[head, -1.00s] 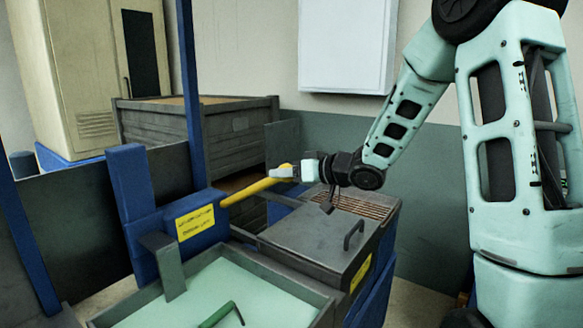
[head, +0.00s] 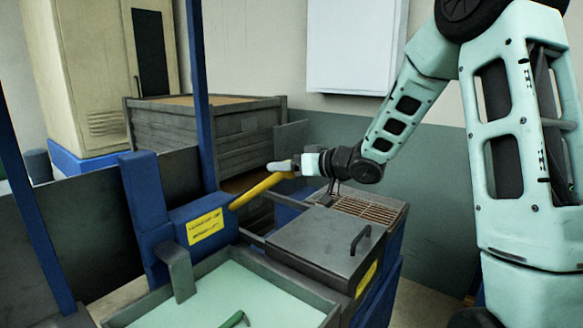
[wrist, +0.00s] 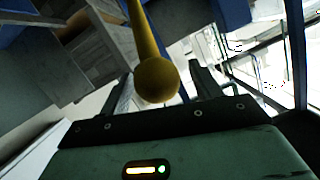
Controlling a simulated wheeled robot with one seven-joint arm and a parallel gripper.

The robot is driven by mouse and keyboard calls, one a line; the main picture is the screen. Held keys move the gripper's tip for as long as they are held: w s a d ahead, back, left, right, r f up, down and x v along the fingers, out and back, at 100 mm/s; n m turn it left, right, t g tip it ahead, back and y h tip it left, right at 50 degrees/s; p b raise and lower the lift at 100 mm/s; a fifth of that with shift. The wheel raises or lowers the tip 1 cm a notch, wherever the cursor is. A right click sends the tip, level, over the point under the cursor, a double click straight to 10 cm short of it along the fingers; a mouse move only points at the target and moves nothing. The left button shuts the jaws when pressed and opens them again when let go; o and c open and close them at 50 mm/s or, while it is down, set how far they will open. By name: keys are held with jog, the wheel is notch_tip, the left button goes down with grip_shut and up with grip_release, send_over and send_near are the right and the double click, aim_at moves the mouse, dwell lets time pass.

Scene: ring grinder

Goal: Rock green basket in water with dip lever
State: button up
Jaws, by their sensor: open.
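The dip lever (head: 255,192) is a yellow bar that rises to the right from a blue housing (head: 203,222) with a yellow label. My gripper (head: 288,166) is at the upper end of the lever. In the wrist view the lever's round yellow knob (wrist: 157,79) lies between the two open fingers of my gripper (wrist: 157,88). Whether a finger touches the knob I cannot tell. A water tank (head: 310,308) with pale green water is at the bottom. A green handle (head: 236,319) shows at its lower edge; the basket itself is not visible.
A grey lid with a handle (head: 322,240) and a brown grate (head: 365,207) are right of the lever. A wooden crate (head: 200,140) stands behind. Blue posts (head: 203,95) rise at the left. A white panel (head: 352,45) hangs on the wall.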

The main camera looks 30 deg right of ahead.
jog(key=v, duration=1.7)
jog(key=shift+s+b, duration=0.2)
jog(key=shift+b, duration=0.2)
jog(key=shift+d, duration=0.15)
